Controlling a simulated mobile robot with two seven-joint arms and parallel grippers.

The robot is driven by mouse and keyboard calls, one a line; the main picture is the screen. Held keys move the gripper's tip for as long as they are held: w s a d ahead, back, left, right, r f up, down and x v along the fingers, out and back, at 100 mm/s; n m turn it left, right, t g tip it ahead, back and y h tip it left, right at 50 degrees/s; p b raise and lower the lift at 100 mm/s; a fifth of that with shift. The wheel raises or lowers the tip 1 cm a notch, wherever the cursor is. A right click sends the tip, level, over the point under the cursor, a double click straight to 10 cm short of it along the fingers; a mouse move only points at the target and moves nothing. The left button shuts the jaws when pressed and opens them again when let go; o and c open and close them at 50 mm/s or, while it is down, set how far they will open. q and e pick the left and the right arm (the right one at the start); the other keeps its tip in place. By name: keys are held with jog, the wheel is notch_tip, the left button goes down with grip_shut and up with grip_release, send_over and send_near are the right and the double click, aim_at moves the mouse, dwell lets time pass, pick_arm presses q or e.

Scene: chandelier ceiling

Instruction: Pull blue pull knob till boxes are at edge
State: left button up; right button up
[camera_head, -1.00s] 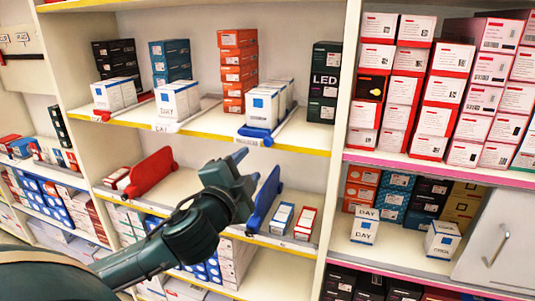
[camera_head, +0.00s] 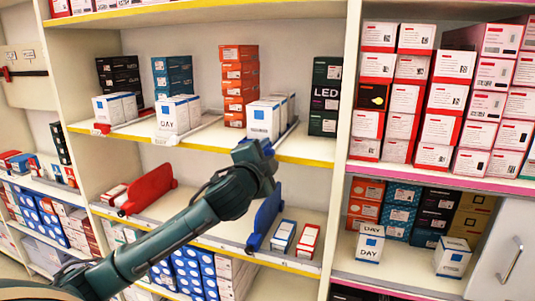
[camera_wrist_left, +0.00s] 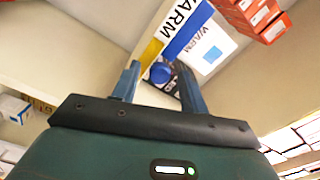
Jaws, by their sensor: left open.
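In the head view my left gripper (camera_head: 256,153) is at the yellow front edge of the middle shelf, just below a row of white and blue boxes (camera_head: 264,119). In the left wrist view the left gripper (camera_wrist_left: 158,78) is open. The round blue pull knob (camera_wrist_left: 160,72) shows between its two fingers; I cannot tell whether they touch it. A blue strip and a white and blue box (camera_wrist_left: 205,50) are just beyond the knob. In the head view the gripper hides the knob. My right gripper is not in view.
White boxes (camera_head: 172,115) stand left on the same shelf, with orange boxes (camera_head: 238,85) behind. A tall dark LED box (camera_head: 324,97) stands right. On the shelf below are a red divider (camera_head: 148,193), a blue divider (camera_head: 264,216) and small boxes (camera_head: 307,240).

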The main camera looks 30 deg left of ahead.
pick_arm(q)
jog(key=shift+w, duration=0.15)
jog(key=shift+c, duration=0.2)
grip_shut()
dwell(0.4)
